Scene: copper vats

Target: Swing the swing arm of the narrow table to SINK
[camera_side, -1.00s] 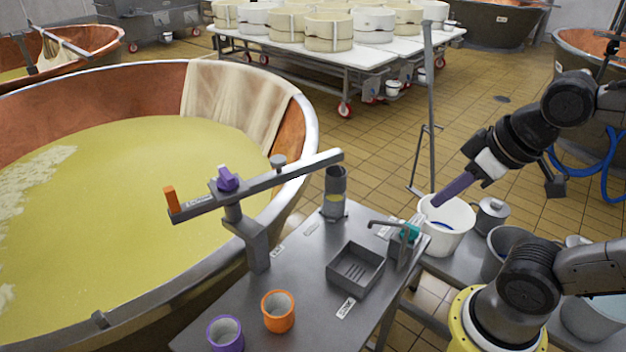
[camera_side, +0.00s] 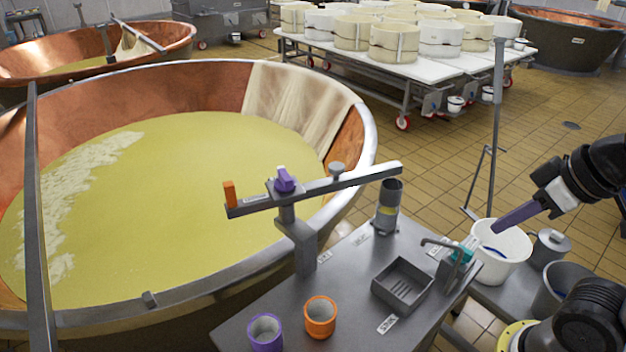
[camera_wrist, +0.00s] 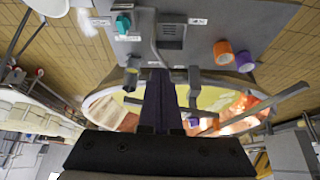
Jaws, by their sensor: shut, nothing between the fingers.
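The narrow table (camera_side: 345,295) is grey. Its swing arm (camera_side: 355,179) is a grey bar on a post (camera_side: 300,240), with a purple knob (camera_side: 285,181) above the pivot and an orange block (camera_side: 229,193) at its left end. The left end hangs over the vat; the right end reaches above a grey cup (camera_side: 388,210). A square sink-like basin (camera_side: 402,287) sits farther right. My gripper (camera_side: 498,228) has purple fingers, shut and empty, just above a white bucket (camera_side: 488,262), well apart from the swing arm. In the wrist view the shut fingers (camera_wrist: 157,76) partly cover the swing arm.
A big copper vat (camera_side: 215,85) of yellow liquid borders the table on the left. A purple cup (camera_side: 265,333) and an orange cup (camera_side: 320,317) stand at the table's front. A tap (camera_side: 455,248) stands beside the basin. Small labels are too blurred to read.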

